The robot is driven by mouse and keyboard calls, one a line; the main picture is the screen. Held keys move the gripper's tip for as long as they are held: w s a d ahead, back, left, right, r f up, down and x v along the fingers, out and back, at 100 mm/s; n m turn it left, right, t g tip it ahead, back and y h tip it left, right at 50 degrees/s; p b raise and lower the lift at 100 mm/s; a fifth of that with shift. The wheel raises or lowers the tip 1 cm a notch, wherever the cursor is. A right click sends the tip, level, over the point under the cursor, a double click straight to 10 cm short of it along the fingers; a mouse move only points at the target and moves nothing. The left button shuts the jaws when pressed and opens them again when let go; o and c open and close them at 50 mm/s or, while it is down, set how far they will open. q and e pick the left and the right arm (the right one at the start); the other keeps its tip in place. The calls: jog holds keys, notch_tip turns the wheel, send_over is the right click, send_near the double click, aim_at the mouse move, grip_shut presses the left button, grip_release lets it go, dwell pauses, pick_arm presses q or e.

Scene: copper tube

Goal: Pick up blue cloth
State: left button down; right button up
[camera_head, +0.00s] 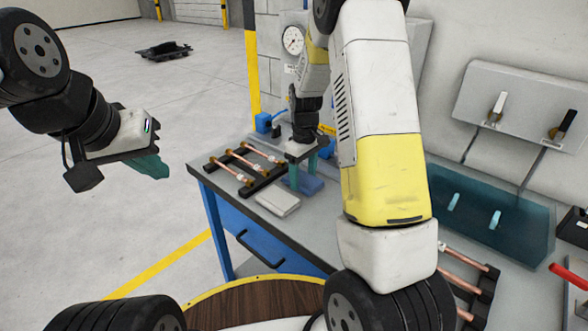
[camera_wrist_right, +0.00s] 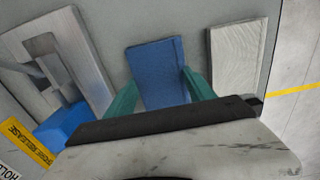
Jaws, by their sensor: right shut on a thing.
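The blue cloth (camera_head: 303,185) is a folded flat rectangle on the workbench, partly hidden by my right gripper. In the right wrist view the blue cloth (camera_wrist_right: 156,70) lies between the two green fingers. My right gripper (camera_head: 302,178) points down at the cloth, and its fingers (camera_wrist_right: 162,88) are shut on it from both sides. My left gripper (camera_head: 152,168) hangs over the floor left of the bench, far from the cloth. Its green fingers show from the side, and the gap between them cannot be made out.
A light grey folded cloth (camera_head: 278,201) lies next to the blue one. A black rack with copper tubes (camera_head: 243,165) stands behind it, and more copper tubes (camera_head: 462,272) lie at the right.

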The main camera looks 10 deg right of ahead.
aim_at(304, 180)
jog(key=shift+r, duration=0.1)
jog(key=shift+r, duration=0.65)
notch_tip(304, 180, up, 2)
jog(key=shift+s+r, duration=0.15)
jog(key=s+d, duration=0.1)
jog(key=s, duration=0.4)
jog(key=s+d, duration=0.2)
jog(key=s, duration=0.3)
jog(key=s+d+r, duration=0.1)
jog(key=s, duration=0.4)
jog(key=shift+d+r, duration=0.1)
jog(key=shift+d, duration=0.25)
jog(key=o, duration=0.8)
jog(key=c, duration=0.6)
jog(key=shift+s, duration=0.1)
jog(key=shift+c, duration=0.3)
